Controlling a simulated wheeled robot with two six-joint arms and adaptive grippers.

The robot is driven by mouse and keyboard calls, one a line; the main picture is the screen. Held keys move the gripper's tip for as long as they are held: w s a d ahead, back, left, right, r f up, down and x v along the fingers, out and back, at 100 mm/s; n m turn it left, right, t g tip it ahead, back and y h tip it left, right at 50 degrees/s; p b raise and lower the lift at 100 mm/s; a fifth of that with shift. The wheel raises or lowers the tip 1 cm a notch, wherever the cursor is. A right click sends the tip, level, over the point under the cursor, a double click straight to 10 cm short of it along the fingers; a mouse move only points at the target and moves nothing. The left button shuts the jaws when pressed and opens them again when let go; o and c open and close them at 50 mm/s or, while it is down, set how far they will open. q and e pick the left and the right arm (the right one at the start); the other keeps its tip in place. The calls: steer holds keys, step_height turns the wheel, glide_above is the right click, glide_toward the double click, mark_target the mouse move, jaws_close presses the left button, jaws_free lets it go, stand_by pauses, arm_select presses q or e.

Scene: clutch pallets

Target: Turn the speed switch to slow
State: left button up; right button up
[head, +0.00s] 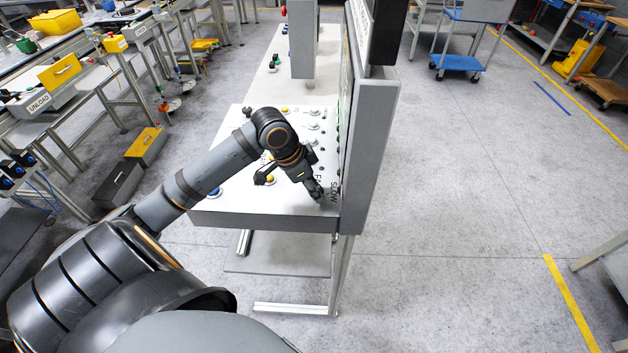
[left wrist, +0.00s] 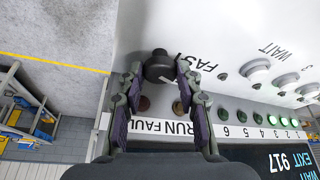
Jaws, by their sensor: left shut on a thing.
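The speed switch is a round black knob (left wrist: 159,67) on the white control panel (head: 226,208); in the left wrist view it sits between the fingertips. My left gripper (head: 315,188) reaches down to the panel's near right corner and is shut on this knob, as the left wrist view (left wrist: 160,75) also shows. The word FAST (left wrist: 205,67) is printed to the right of the knob in the wrist view. My right gripper is out of view.
An upright grey board (head: 368,150) rises along the panel's right side, close to the gripper. White WAIT buttons (left wrist: 257,71) and a row of green lamps (left wrist: 241,116) lie nearby. Blue (head: 215,191) and yellow (head: 270,179) buttons are on the panel. Open floor lies to the right.

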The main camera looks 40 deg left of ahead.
arm_select(q)
steer(key=m+p, duration=0.1)
steer(key=m, duration=0.1)
steer(key=shift+w+r+m+g+h, duration=0.1)
steer(key=shift+m+g+h, duration=0.3)
steer(key=shift+w+a+m+g+h, duration=0.1)
steer(key=shift+m+g+h, duration=0.2)
steer(key=shift+m, duration=0.85)
steer(key=shift+m+g+h, duration=0.1)
steer(key=shift+m+g, duration=0.3)
steer(key=shift+m, duration=0.75)
steer(key=o, duration=1.1)
steer(key=shift+a+r, duration=0.1)
steer(key=shift+a, duration=0.05)
steer(key=v, duration=1.1)
steer(key=shift+r, duration=0.35)
